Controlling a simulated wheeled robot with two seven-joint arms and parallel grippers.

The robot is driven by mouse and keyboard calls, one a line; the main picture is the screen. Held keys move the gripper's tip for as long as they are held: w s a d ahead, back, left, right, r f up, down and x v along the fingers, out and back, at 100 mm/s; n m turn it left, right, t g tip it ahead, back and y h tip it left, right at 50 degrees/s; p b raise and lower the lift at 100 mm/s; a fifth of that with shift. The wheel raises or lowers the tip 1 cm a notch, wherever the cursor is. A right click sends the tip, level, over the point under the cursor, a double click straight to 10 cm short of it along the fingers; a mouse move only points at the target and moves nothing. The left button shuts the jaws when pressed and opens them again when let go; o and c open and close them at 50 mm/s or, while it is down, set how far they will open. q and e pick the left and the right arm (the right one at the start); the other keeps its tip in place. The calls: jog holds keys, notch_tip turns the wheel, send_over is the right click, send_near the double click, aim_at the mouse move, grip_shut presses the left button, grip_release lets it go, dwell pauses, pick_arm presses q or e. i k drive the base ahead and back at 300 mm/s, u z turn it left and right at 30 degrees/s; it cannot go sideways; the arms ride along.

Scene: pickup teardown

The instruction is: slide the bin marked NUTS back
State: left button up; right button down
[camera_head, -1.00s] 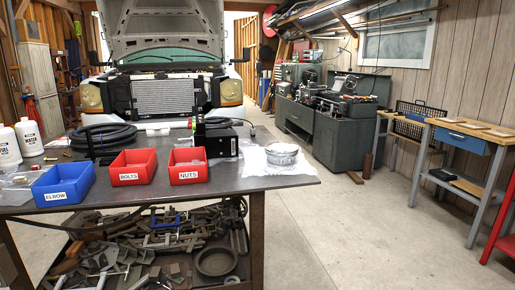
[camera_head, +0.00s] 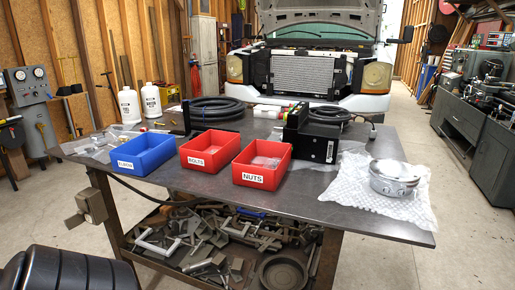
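The red bin marked NUTS (camera_head: 270,180) sits upright on the dark metal table (camera_head: 330,208), its label facing me, close to the front edge. Some small pale contents show inside it. The red bin marked BOLTS (camera_head: 206,163) stands just left of it, and a blue bin (camera_head: 148,164), its label hard to read now, stands left of that. The three bins form a slanted row. Neither of my grippers is in view.
A black box (camera_head: 312,136) stands behind and right of the NUTS bin, close to it. A metal cylinder (camera_head: 397,176) rests on white wrap at the right. A black coiled hose (camera_head: 214,112) lies behind the bins. A dark ribbed shape (camera_head: 62,272) fills the lower left.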

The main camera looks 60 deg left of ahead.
aim_at(248, 171)
jog(key=u, duration=2.1)
